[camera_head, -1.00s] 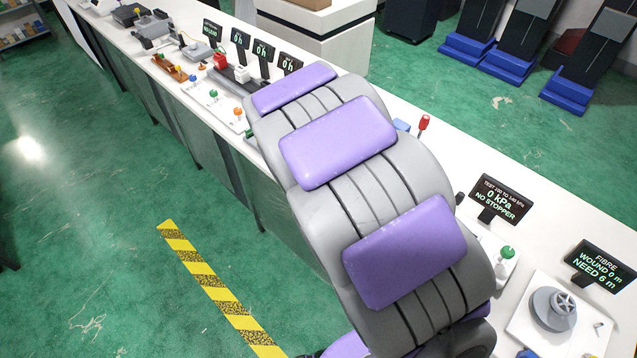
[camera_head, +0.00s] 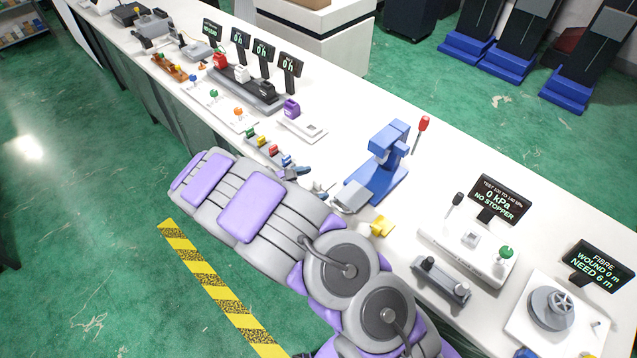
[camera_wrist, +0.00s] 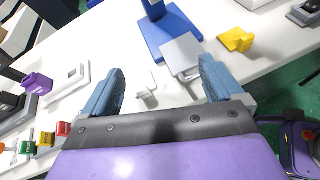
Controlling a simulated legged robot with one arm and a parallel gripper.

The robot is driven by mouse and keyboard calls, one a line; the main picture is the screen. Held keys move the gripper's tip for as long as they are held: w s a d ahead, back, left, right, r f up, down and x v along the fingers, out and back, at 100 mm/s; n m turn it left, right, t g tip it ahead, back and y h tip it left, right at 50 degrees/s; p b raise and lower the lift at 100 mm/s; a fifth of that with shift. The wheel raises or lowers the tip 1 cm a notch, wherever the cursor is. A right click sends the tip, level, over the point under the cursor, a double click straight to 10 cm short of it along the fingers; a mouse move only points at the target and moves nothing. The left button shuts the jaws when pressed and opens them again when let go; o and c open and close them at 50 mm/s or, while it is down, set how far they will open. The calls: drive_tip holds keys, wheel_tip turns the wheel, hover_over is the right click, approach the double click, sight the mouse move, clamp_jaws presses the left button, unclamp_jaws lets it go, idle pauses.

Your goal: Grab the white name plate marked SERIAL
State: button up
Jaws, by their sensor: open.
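No SERIAL lettering is legible, so I cannot tell for sure which thing is the name plate. A small whitish piece (camera_wrist: 147,94) lies on the white bench between my fingers in the wrist view. Beyond it is a light grey plate (camera_wrist: 182,54) at the foot of the blue press (camera_wrist: 168,25); the grey plate (camera_head: 352,197) and the press (camera_head: 388,160) also show in the head view. My gripper (camera_wrist: 162,76) is open and empty, its blue fingers apart above the bench. In the head view my gripper (camera_head: 306,181) is left of the grey plate.
A yellow piece (camera_head: 380,227) sits at the bench's front edge, right of the grey plate. Several coloured blocks (camera_head: 262,141) stand left of my gripper. A purple-topped device (camera_head: 292,108) is behind. A red-handled tool (camera_head: 423,124) stands behind the press.

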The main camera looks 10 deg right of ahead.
drive_tip(key=w+a+f+n+t+y, duration=0.1)
drive_tip(key=w+a+f+n+t, duration=0.2)
drive_tip(key=a+f, duration=0.4)
drive_tip(key=n+b, duration=0.1)
drive_tip(key=b, duration=0.1)
approach(322, 180)
drive_tip(key=d, duration=0.3)
drive_tip(key=shift+w+g, duration=0.25)
drive_tip(key=shift+g, duration=0.05)
drive_tip(key=b+x, duration=0.1)
drive_tip(key=x, duration=0.4)
drive_tip(key=shift+w+d, duration=0.2)
drive_tip(key=shift+w, duration=0.2)
drive_tip(key=shift+d, duration=0.1)
drive_tip(key=c, duration=1.1)
drive_tip(key=shift+c, duration=0.2)
drive_tip(key=shift+r, duration=0.2)
